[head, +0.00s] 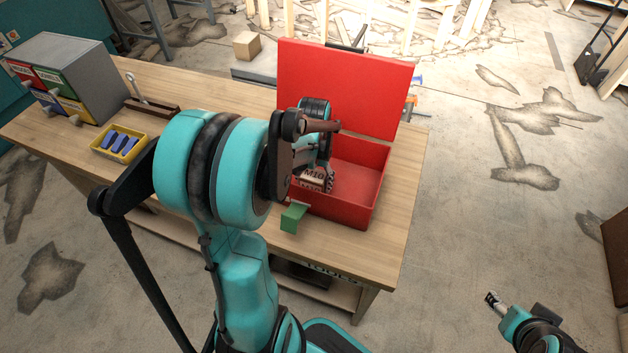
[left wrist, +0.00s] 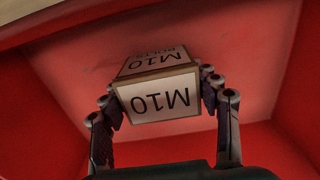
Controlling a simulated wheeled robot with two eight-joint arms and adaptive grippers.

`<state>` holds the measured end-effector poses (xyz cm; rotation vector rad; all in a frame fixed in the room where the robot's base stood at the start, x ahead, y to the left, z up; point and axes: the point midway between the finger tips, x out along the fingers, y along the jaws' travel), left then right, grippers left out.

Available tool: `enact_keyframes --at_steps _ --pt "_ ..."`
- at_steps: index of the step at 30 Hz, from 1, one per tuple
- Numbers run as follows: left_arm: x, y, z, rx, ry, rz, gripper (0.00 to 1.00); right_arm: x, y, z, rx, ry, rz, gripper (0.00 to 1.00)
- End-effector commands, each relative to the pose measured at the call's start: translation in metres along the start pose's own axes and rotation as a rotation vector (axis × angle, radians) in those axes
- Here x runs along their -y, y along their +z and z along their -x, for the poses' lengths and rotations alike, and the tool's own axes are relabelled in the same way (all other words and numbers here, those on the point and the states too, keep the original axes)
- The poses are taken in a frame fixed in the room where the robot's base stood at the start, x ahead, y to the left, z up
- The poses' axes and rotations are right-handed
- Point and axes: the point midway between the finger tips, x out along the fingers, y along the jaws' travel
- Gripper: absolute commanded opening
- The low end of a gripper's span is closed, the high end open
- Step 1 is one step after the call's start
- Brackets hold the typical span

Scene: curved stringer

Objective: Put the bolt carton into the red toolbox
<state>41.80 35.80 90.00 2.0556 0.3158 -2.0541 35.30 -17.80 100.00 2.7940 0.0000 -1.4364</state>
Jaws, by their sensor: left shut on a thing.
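The bolt carton (head: 312,182) is a small box with white faces marked M10 and brown edges. My left gripper (head: 318,176) is shut on it and holds it within the walls of the red toolbox (head: 365,178). The toolbox stands on the workbench with its lid (head: 345,85) raised at the back. In the left wrist view the carton (left wrist: 160,100) sits between the two fingers of my left gripper (left wrist: 158,88), with red walls around it. I cannot tell whether the carton touches the floor. My right gripper (head: 493,298) is at the lower right, over the floor, away from the bench.
A green block (head: 292,217) is at the toolbox's front left. A yellow tray (head: 120,143) with blue items, a wooden holder (head: 152,105) and a grey drawer cabinet (head: 72,72) stand on the workbench (head: 395,225) to the left. The toolbox's right part looks empty.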

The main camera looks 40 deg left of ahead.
Motion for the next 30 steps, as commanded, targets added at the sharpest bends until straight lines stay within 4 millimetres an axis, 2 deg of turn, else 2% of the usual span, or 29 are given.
enact_keyframes --at_steps 1,2,4,13,17,30 --pt "0.000 0.000 -0.003 0.000 0.000 0.000 0.20 0.000 0.002 -0.002 0.000 0.000 0.000 0.58" --pt "0.000 0.000 -0.003 0.000 0.000 0.000 0.64 0.000 0.002 -0.002 0.000 0.000 0.000 0.58" --pt "0.000 0.000 -0.002 0.000 0.000 0.000 0.82 0.000 0.001 -0.002 0.000 0.000 0.000 0.58" --pt "0.000 0.000 -0.002 0.000 0.000 0.000 0.82 0.000 0.001 -0.001 0.000 0.000 0.000 0.58" --pt "0.000 0.000 0.007 0.000 0.000 0.000 0.82 0.000 -0.002 0.004 0.000 0.000 0.000 0.58" --pt "0.000 0.001 0.098 0.000 0.000 0.000 0.82 0.000 -0.023 0.032 0.000 0.000 0.000 0.58"
